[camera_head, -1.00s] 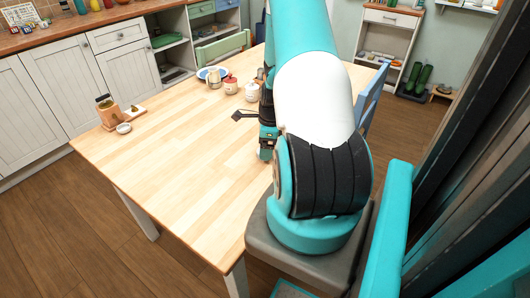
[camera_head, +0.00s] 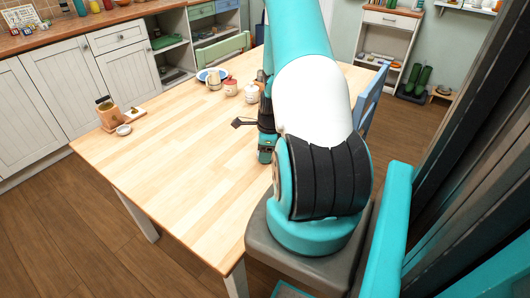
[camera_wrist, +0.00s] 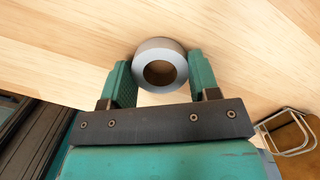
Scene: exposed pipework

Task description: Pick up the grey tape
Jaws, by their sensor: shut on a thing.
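The grey tape (camera_wrist: 160,45) is a roll with a brown inner ring, seen in the wrist view at the top middle. My gripper (camera_wrist: 162,72) has its two green fingers on either side of the roll, shut on it. Pale wooden table surface shows around the roll; I cannot tell whether the roll touches the table. In the head view my arm hides the tape, and only part of the wrist end shows, above the right side of the table.
The wooden table (camera_head: 175,140) is largely clear. A brown jar (camera_head: 108,113) and a small white bowl (camera_head: 124,130) stand at its left. A red-and-white pot (camera_head: 231,86), another pot and a jug stand at the far end. A green chair (camera_head: 222,48) and a blue chair (camera_head: 373,95) stand by the table.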

